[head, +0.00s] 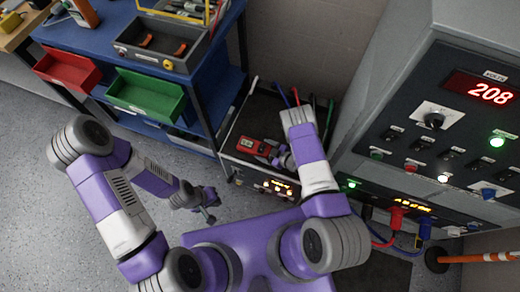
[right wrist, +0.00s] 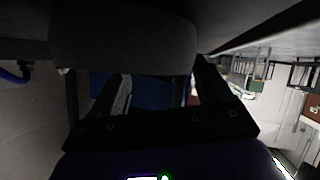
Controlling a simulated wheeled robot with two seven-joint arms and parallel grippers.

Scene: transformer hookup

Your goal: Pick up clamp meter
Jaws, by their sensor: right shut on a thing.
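The clamp meter (head: 252,146), a red handheld meter with a dark face, is at the top of the low dark cart beside the grey panel. My right gripper (head: 282,158) is at its right end in the head view, shut on it. My forearm partly hides that grip. In the right wrist view the picture is dark; the fingers (right wrist: 163,92) stand on either side of a blue patch, and the meter cannot be made out there. My left gripper (head: 209,208) hangs low over the floor, clear of the meter; its opening is too small to tell.
A blue workbench (head: 190,65) with a red bin (head: 68,70), a green bin (head: 146,94) and a grey tray (head: 150,50) stands at the upper left. The grey panel (head: 410,110) showing 208 stands close on the right, with cables below. Floor at left is clear.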

